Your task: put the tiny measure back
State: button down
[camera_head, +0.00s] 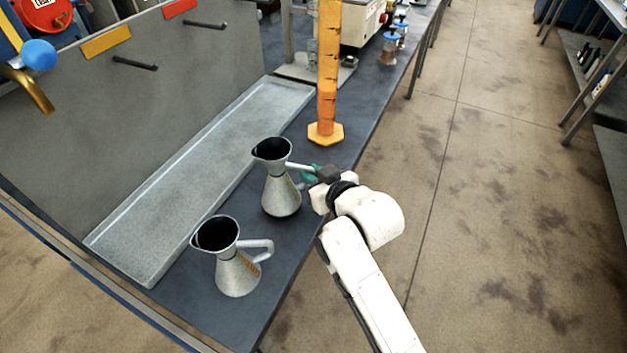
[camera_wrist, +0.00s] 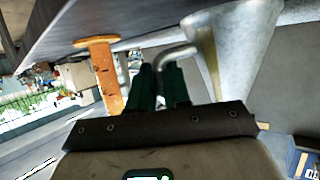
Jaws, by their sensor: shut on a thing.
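A grey metal measure (camera_head: 282,194), a flared jug with a dark open mouth, stands upright near the middle of the head view. My gripper (camera_head: 308,174) is at its right side, shut on its handle. In the wrist view the handle (camera_wrist: 178,54) runs between the green fingers (camera_wrist: 158,84), and the measure's body (camera_wrist: 207,45) is to their right. I cannot tell whether its base touches the bench. A second, similar measure (camera_head: 238,275) with an orange mark stands on the bench, nearer the front, its handle pointing right.
A long grey tray (camera_head: 165,235) lies left of the measures, below a grey panel (camera_head: 150,110) with hooks and coloured tags. An orange graduated column (camera_head: 328,75) on a hexagonal foot stands behind the held measure. The dark bench (camera_head: 215,318) is narrow; open floor lies to its right.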

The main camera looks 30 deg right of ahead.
jog(key=shift+f, duration=1)
jog(key=shift+f, duration=0.1)
jog(key=c, duration=1.1)
grip_release()
jog(key=v, duration=1.2)
jog(key=shift+a+b, duration=0.1)
jog(key=shift+b, duration=0.3)
jog(key=s+d+f+g, duration=0.1)
jog(key=s+f+g, duration=0.3)
jog(key=s, duration=0.3)
jog(key=s+d+f+m+g, duration=0.1)
jog(key=s+f+g, duration=0.3)
jog(key=s+f, duration=0.3)
jog(key=s+d+f+g+h, duration=0.1)
jog(key=s+f+g, duration=0.3)
jog(key=s, duration=0.5)
jog(key=shift+s+d+f+g, duration=0.1)
jog(key=shift+d+f+g, duration=0.3)
jog(key=shift+f, duration=0.6)
